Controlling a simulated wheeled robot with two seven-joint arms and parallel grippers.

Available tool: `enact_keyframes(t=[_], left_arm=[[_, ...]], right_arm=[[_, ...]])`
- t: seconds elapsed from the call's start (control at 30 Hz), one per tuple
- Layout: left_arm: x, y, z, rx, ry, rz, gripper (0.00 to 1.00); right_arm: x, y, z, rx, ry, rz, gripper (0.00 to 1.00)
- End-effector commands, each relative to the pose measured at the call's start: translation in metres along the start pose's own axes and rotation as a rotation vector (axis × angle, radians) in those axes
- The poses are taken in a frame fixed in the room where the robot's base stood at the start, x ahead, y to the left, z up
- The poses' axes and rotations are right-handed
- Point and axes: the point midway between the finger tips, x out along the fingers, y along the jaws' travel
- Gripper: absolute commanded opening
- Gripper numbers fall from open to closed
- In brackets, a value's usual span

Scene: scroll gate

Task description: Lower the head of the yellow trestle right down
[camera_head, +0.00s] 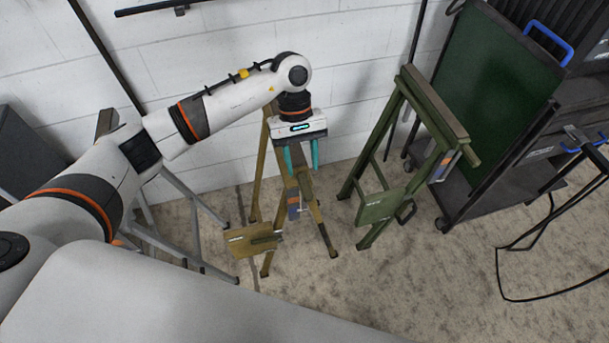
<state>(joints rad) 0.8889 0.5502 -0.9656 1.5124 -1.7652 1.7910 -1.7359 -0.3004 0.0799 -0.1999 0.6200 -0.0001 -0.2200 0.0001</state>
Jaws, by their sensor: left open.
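The yellow trestle (259,178) stands against the white wall in the middle of the view, with its legs on the floor. A yellow panel (250,241) sits low at its front left. My left gripper (301,170) hangs over the trestle's upper part, its teal fingers pointing down and set apart, with the trestle's wood showing between and below them. The gripper and wrist hide much of the trestle's head. I cannot tell whether the fingers touch it. My right gripper is out of view.
A green trestle (436,113) stands to the right, with a dark cart and green board (490,85) beyond it. A grey metal trestle (186,198) stands left, partly behind my arm. The front floor is clear.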

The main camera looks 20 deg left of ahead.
Motion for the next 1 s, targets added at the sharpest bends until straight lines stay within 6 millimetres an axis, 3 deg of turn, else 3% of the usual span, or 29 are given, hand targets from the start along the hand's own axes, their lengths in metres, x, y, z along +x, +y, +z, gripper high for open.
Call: enact_keyframes(t=[0.3,0.7,0.97,1.0], left_arm=[[0.047,0.0,-0.001,-0.001,0.003,-0.001,0.44],[0.055,-0.001,0.0,-0.001,0.0,-0.002,0.44],[0.054,-0.001,0.0,-0.001,0.0,-0.002,0.01],[0.054,-0.001,0.0,-0.001,0.001,-0.002,0.0]], right_arm=[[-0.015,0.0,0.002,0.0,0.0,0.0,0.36],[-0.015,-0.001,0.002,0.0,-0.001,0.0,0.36],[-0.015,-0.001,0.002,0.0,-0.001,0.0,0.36],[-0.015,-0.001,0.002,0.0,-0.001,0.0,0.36]])
